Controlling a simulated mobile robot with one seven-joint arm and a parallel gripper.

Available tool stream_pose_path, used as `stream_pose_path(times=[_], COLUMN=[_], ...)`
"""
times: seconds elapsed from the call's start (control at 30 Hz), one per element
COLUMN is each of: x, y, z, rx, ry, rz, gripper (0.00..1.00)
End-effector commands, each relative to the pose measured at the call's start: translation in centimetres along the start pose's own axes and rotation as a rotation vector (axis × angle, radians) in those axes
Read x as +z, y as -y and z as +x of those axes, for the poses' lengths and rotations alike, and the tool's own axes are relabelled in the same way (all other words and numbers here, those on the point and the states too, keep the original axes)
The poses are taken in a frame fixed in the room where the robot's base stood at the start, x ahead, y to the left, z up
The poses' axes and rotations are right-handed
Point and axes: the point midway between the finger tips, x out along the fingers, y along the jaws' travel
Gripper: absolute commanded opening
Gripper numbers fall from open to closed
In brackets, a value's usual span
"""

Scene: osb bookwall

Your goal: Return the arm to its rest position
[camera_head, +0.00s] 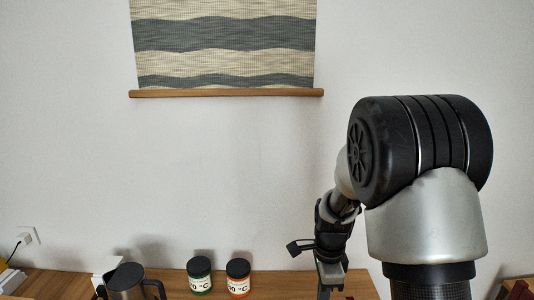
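My arm stands at the right of the head view, with its large black and silver joint close to the camera. My gripper (325,286) hangs behind it, pointing down in front of the wooden surface (266,287). It is small and seen from behind and the side, so I cannot tell whether its fingers are open or shut. I see no object in it, but its tips are not clear.
A dark jar with a green label (200,276) and one with an orange label (238,278) stand left of my gripper. A metal mug (127,284) stands further left. A striped hanging (224,45) is on the wall.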

Motion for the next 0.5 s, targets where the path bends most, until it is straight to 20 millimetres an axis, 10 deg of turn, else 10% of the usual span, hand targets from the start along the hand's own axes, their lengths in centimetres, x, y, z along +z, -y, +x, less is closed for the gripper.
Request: stream_pose_path(times=[0.33,0.5], x=[0.0,0.1], y=[0.0,-0.9], z=[-0.5,-4.1], rx=[-0.002,-0.05], ry=[0.001,0.009], rz=[-0.006,-0.132], gripper=[0.0,0.0])
